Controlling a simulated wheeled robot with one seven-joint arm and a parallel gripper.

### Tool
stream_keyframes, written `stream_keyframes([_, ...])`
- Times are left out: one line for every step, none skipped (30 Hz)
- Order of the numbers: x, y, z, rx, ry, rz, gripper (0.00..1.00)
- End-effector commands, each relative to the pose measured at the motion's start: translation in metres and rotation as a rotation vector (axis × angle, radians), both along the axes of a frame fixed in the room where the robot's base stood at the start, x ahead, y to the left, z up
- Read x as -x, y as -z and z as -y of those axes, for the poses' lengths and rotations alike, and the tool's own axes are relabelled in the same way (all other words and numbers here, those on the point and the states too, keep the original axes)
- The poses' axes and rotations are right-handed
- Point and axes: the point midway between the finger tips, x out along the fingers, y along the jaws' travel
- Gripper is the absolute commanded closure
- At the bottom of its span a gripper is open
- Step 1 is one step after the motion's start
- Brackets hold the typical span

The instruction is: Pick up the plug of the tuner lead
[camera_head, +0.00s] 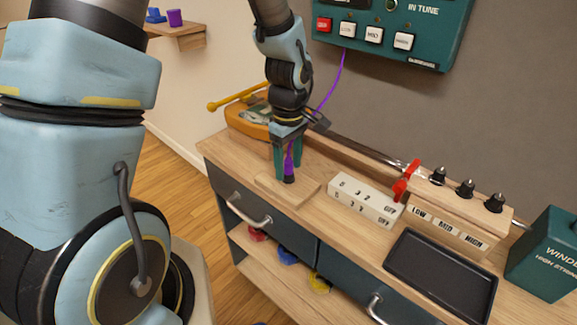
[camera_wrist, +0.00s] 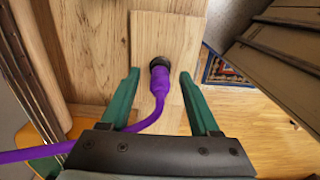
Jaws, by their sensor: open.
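The purple plug (camera_wrist: 160,84) of the tuner lead has a black end and stands on a small wooden block (camera_head: 269,184) on the bench. The purple lead (camera_head: 330,88) runs from the plug up to the green tuner panel (camera_head: 408,20) on the wall. My gripper (camera_head: 288,172) is over the block, pointing down. In the wrist view my gripper (camera_wrist: 160,82) is open, with one green finger on each side of the plug and a gap to each. Whether the black end sits in a socket is hard to tell.
A white numbered block (camera_head: 364,200), a wooden block with black knobs (camera_head: 458,218) and a red lever (camera_head: 405,180), a black tray (camera_head: 440,272) and a green box (camera_head: 545,254) stand to the right. A yellow-orange object (camera_head: 246,115) lies behind my gripper.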

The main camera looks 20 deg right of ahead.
Motion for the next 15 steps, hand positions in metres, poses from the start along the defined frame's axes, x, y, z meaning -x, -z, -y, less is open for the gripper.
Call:
stream_keyframes([0.0,0.0,-0.0001,0.0,0.0,0.0,0.38])
stream_keyframes([0.0,0.0,-0.0001,0.0,0.0,0.0,0.38])
stream_keyframes([0.0,0.0,-0.0001,0.0,0.0,0.0,0.41])
stream_keyframes([0.0,0.0,-0.0001,0.0,0.0,0.0,0.44])
stream_keyframes([0.0,-0.0001,-0.0001,0.0,0.0,0.0,0.48])
stream_keyframes([0.0,-0.0001,-0.0001,0.0,0.0,0.0,0.52])
stream_keyframes([0.0,-0.0001,-0.0001,0.0,0.0,0.0,0.55])
stream_keyframes([0.0,-0.0001,-0.0001,-0.001,0.0,0.0,0.59])
stream_keyframes([0.0,-0.0002,-0.0001,-0.001,0.0,0.0,0.63])
stream_keyframes([0.0,-0.0002,-0.0001,-0.001,0.0,0.0,0.67])
stream_keyframes([0.0,-0.0002,-0.0001,-0.001,0.0,0.0,0.7])
stream_keyframes([0.0,-0.0002,-0.0001,-0.001,0.0,0.0,0.75])
stream_keyframes([0.0,-0.0002,-0.0001,-0.001,0.0,0.0,0.78])
stream_keyframes([0.0,-0.0002,-0.0001,-0.001,0.0,0.0,0.81])
stream_keyframes([0.0,-0.0003,-0.0001,-0.001,0.0,0.0,0.86])
